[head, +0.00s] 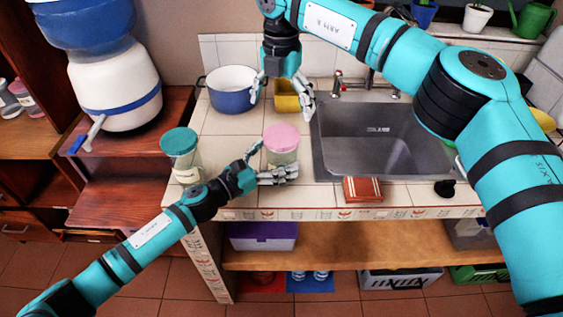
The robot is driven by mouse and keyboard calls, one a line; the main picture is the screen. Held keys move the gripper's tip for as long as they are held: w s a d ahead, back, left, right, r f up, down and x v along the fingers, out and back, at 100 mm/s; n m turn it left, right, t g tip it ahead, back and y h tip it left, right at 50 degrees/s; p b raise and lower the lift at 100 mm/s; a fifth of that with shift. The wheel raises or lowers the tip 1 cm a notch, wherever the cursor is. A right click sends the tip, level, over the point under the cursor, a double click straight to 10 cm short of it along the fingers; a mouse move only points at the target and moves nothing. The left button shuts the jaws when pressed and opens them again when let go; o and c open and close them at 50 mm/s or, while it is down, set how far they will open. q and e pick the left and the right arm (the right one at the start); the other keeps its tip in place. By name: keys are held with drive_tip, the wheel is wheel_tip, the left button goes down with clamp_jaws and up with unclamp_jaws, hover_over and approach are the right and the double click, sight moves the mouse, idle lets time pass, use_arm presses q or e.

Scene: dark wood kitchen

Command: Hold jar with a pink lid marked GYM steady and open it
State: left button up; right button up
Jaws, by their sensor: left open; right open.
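The jar with a pink lid (282,139) stands upright on the tiled counter, left of the sink. The lid sits on top of it; I cannot read any marking on the jar. My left gripper (275,163) is open at the jar's near left side, with one finger in front of the jar and one at its left. I cannot tell whether the fingers touch it. My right gripper (281,98) is open and empty, pointing down above the counter behind the jar. Its fingers are apart from the lid.
A jar with a teal lid (180,150) stands left of my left gripper. A blue and white pot (232,90) and a yellow container (287,97) are behind. The sink (375,145) is at the right, with a brown box (362,190) at the counter's front edge.

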sight(282, 134)
use_arm(q)
drive_tip(key=shift+x, duration=1.15)
drive_tip(key=c, duration=2)
clamp_jaws()
use_arm(e)
drive_tip(key=shift+m, duration=0.4)
drive_tip(key=m, duration=0.8)
drive_tip(key=shift+f, duration=0.25)
wheel_tip(282, 134, down, 8)
drive_tip(key=shift+r, duration=0.25)
